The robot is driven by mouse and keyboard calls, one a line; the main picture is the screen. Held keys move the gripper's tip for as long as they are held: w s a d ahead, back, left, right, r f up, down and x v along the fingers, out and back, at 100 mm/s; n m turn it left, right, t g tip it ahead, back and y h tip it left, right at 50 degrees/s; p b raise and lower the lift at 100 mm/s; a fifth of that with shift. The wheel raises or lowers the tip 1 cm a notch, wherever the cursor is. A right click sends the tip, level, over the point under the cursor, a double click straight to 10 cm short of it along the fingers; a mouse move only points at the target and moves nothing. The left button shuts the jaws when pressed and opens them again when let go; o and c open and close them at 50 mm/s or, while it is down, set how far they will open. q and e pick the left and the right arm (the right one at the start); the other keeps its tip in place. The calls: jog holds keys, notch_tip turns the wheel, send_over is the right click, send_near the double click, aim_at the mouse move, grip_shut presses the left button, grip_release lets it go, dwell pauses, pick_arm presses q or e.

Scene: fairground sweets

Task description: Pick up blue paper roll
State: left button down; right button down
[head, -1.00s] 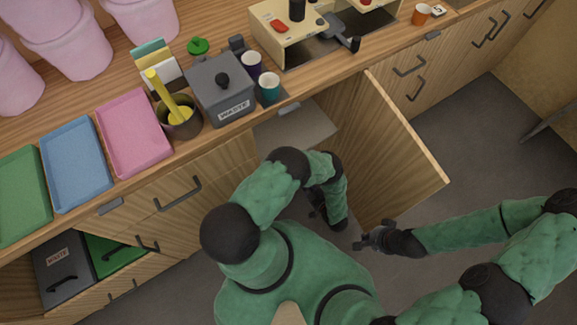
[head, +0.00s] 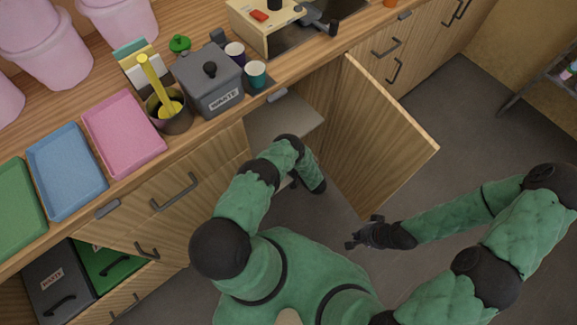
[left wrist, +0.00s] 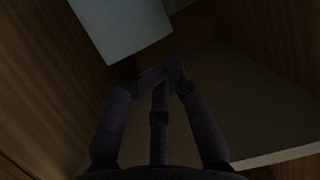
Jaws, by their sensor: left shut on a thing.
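The blue paper roll (left wrist: 122,22) is a pale blue, smooth shape at the top of the dark left wrist view, inside the cupboard. My left gripper (left wrist: 163,75) is shut on it at its lower edge, with the fingers close together there. Shadow hides the exact contact. In the head view my left arm bends down at the open cupboard, and its gripper is mostly hidden beneath the forearm.
The open cupboard door (head: 378,140) stands right of my left arm. A pale cupboard shelf (head: 285,122) lies below the counter. The counter carries a grey waste bin (head: 208,82), cups and trays. An open drawer with bins (head: 58,285) is at lower left.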

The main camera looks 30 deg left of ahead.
pick_arm(q)
jog(key=a, duration=0.1)
jog(key=w+a, duration=0.1)
jog(key=a, duration=0.1)
jog(key=a+b, duration=0.1)
jog(key=shift+w+a+f, duration=0.1)
jog(key=shift+w+a, duration=0.15)
jog(key=shift+a, duration=0.05)
jog(key=shift+d+f+b, duration=0.2)
jog(key=shift+f+b, duration=0.2)
jog(key=shift+s+f, duration=0.1)
jog(key=shift+f, duration=0.1)
pick_arm(e)
jog(key=shift+f, duration=0.9)
